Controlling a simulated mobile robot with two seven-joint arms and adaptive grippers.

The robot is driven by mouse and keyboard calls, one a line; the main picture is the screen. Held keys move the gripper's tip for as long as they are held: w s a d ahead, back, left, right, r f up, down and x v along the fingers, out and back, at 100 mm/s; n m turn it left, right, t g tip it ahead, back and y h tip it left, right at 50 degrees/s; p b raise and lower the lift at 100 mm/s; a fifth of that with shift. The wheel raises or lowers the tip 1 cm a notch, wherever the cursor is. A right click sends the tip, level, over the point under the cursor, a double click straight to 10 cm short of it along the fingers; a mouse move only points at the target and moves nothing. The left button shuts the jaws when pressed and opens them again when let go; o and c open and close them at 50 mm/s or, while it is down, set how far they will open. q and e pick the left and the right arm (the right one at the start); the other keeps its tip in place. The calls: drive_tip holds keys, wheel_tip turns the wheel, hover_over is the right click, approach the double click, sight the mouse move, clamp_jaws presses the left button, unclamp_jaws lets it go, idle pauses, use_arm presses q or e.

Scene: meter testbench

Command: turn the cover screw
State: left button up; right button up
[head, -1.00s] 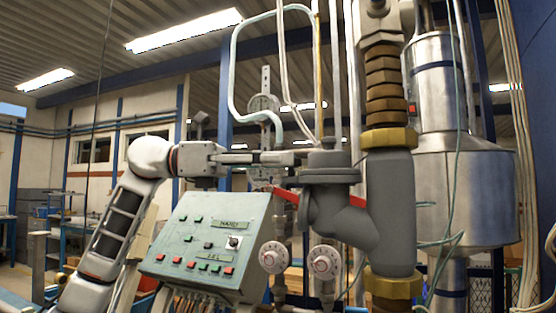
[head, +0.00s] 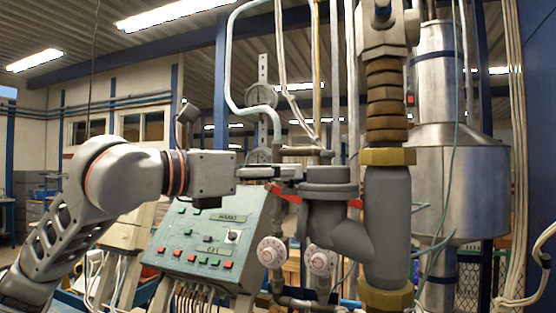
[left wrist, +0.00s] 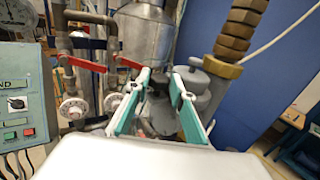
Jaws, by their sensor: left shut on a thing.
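The grey meter body (head: 335,225) has a round cover (head: 326,185) on top and stands left of a thick grey vertical pipe. My left gripper (head: 297,173) reaches in level from the left, at the left side of this cover. In the left wrist view its two teal-lined fingers (left wrist: 160,82) stand some way apart, with dark grey metal between them. It is shut on the cover screw, which is mostly hidden by the fingers, so its exact grip is hard to see. My right gripper is in neither view.
A green control box (head: 205,240) stands below my left arm. Red valve handles (left wrist: 88,65) and white round dials (head: 271,252) are close by. A brass nut (head: 388,157) sits on the thick pipe, and a silver tank (head: 455,185) stands behind it.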

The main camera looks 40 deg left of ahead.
use_arm(q)
drive_tip(key=shift+d+f+n+t+y+b, duration=0.1)
drive_tip(key=shift+d+n+t+y+b, duration=0.1)
drive_tip(key=shift+n+y+b, duration=0.75)
drive_tip(key=shift+d+n+t+y+b, duration=0.2)
drive_tip(key=shift+n+y+b, duration=0.35)
drive_tip(key=shift+y, duration=0.8)
drive_tip(key=o, duration=1.1)
drive_tip(key=shift+a, duration=0.1)
drive_tip(key=s, duration=0.8)
drive_tip(key=shift+a, duration=0.15)
